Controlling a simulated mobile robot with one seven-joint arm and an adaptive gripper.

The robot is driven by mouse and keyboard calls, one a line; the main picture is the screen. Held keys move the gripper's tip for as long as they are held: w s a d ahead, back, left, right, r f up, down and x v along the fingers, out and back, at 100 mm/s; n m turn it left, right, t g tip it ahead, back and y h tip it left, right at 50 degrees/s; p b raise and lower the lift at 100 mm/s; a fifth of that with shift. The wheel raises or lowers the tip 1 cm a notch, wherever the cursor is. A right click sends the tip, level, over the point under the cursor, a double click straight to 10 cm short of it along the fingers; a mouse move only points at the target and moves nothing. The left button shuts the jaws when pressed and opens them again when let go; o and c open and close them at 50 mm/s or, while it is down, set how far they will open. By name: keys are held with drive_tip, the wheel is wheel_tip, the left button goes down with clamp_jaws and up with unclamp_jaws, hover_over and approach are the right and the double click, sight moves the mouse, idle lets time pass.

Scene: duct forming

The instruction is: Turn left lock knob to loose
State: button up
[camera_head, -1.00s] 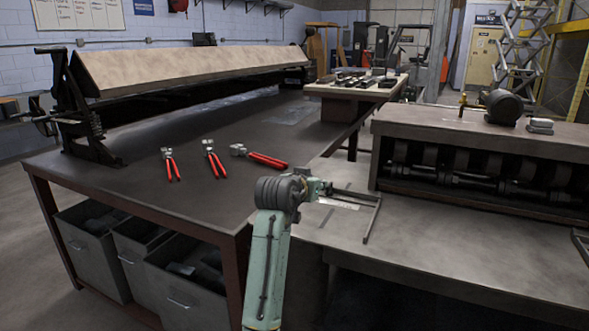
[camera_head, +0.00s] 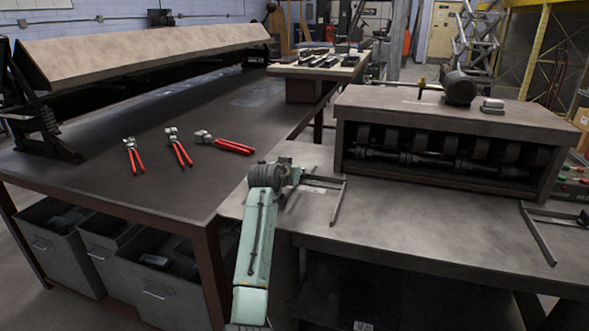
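The roll-forming machine (camera_head: 455,112) stands at the right on a grey bench, with dark rollers along its open front. A thin metal guide frame (camera_head: 337,203) lies flat on the bench before its left end. A second guide frame (camera_head: 541,238) lies before its right end. I cannot make out a left lock knob; it is too small or hidden behind my arm. My pale green arm reaches up from the bottom, and its end (camera_head: 290,173) is beside the left guide frame. The gripper's fingers cannot be made out, and I see nothing held.
The dark workbench (camera_head: 100,188) at the left carries several red-handled tools (camera_head: 178,149) and a long sheet-metal brake (camera_head: 150,45). Grey bins (camera_head: 150,285) sit under it. A motor (camera_head: 460,88) sits on top of the machine. The bench front between the guide frames is clear.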

drive_tip(key=shift+c, duration=0.4)
clamp_jaws()
